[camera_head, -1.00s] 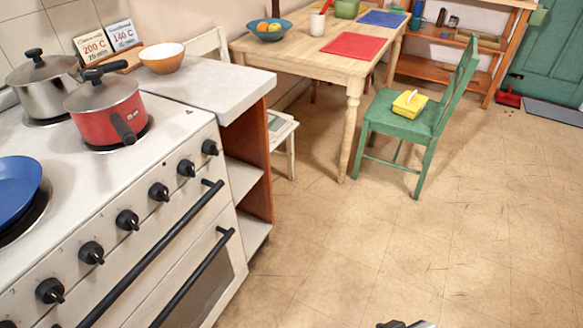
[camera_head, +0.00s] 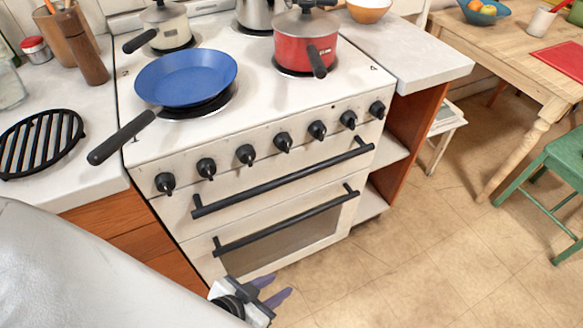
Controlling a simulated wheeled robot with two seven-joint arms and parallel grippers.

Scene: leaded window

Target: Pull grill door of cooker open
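The white cooker (camera_head: 140,150) stands in the middle of the view, turned slightly, with a row of black knobs along its front. The grill door (camera_head: 283,172) is the upper, narrow door and looks closed. Its long black bar handle (camera_head: 284,180) runs across it just below the knobs. Below it is the oven door (camera_head: 275,262), also closed, with a dark window and its own black bar handle (camera_head: 285,222). My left gripper (camera_head: 272,290) is low in front of the oven door's bottom edge, apart from both handles. Its two purple fingers are spread with nothing between them. My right gripper is out of view.
On the hob stand a blue frying pan (camera_head: 187,78), its handle jutting past the front left, a red pot (camera_head: 305,45) and other pans. A counter with a black grate (camera_head: 40,140) is at left. A green chair (camera_head: 562,180) is at right. The floor before the cooker is clear.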

